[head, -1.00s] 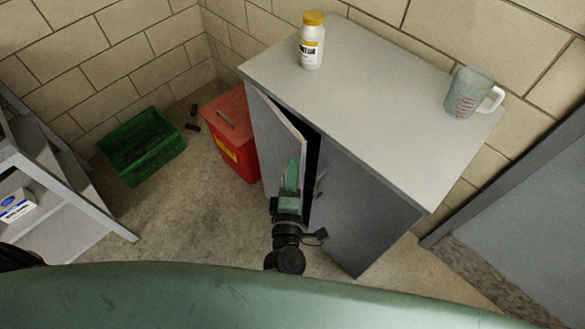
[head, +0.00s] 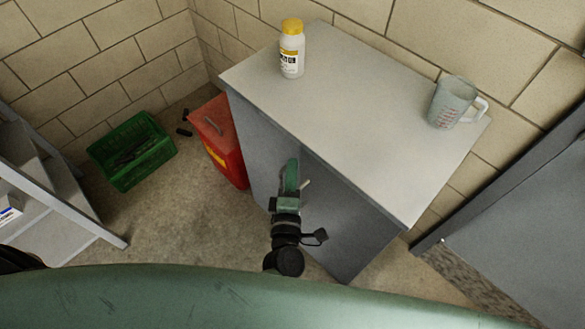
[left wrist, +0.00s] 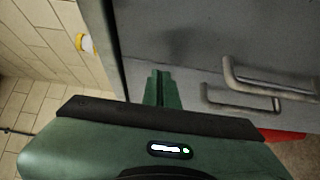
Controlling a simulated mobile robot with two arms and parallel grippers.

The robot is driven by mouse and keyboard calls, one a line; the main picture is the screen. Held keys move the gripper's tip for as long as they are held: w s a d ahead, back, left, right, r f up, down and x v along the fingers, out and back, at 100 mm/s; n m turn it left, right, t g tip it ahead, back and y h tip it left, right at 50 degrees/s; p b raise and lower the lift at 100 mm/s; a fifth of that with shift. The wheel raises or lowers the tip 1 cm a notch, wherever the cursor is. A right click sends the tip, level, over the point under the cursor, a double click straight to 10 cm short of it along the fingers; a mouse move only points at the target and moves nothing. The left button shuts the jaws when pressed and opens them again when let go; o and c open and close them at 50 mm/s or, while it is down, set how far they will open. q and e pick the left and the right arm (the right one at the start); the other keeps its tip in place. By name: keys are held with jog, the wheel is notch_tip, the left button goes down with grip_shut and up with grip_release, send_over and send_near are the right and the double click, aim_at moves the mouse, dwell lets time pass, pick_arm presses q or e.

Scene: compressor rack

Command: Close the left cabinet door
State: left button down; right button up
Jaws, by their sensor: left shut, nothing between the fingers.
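The grey cabinet (head: 352,232) stands against the wall. Its left door (head: 262,150) looks flush, or nearly flush, with the right door, with no dark gap showing. My left gripper (head: 291,165) is shut and empty, its tips right at the door front near the middle seam. In the left wrist view the shut fingers (left wrist: 163,80) point at the grey door face (left wrist: 180,45); I cannot tell whether they touch it. Two metal bar handles (left wrist: 255,85) sit beside the fingers, to the right. My right gripper is not in view.
A white bottle with a yellow cap (head: 292,50) and a measuring jug (head: 455,102) stand on the cabinet top. A red container (head: 218,135) stands left of the cabinet, with a green crate (head: 132,150) beyond it. Shelving (head: 50,205) is at left.

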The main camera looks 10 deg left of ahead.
pick_arm(q)
jog(key=s+b, duration=0.1)
jog(key=s, duration=0.6)
jog(key=shift+s+d, duration=0.35)
jog(key=shift+s, duration=0.05)
